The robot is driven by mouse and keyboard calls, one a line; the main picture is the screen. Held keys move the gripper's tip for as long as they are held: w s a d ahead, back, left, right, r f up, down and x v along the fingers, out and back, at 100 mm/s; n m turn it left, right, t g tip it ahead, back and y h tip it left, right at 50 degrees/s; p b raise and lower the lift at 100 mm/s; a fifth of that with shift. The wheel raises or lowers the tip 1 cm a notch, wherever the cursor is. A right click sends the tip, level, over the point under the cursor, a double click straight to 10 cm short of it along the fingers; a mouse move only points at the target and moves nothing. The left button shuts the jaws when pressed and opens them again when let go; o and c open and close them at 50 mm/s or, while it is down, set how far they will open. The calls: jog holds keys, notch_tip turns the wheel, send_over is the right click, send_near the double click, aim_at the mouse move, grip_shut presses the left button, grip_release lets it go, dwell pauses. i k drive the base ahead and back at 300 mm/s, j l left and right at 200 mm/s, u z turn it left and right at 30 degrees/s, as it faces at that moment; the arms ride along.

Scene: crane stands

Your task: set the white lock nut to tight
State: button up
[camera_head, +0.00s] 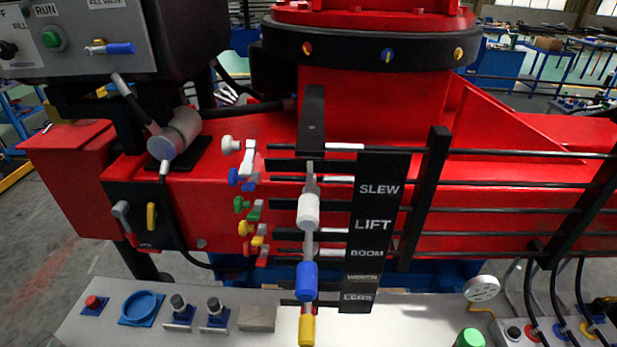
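A column of small coloured fittings runs down the red beam, left of the lever panel. At its top are a white round knob (230,145) and, just right of it, a white wing-shaped piece (248,160). I cannot tell for sure which of these two is the white lock nut, nor whether it is tight or loose. Below them are blue (234,177), green (241,204), yellow (245,228) and red (262,257) fittings. My gripper is not in view, and nothing is seen touching the white pieces.
Levers with white (308,210), blue (306,280) and yellow (306,328) grips stand right of the fittings, beside the black label plate (374,225). A grey cylinder with a black handle (178,135) juts out at left. A pale control bench (255,340) lies below.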

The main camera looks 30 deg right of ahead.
aim_at(247, 167)
jog(key=i+j, duration=0.25)
jog(key=j, duration=0.2)
jog(key=i+j, duration=0.2)
jog(key=j, duration=0.2)
jog(key=i+j, duration=0.25)
jog(key=j, duration=0.2)
jog(key=i+j, duration=0.2)
jog(key=j, duration=0.2)
jog(key=i+j, duration=0.25)
jog(key=j, duration=0.2)
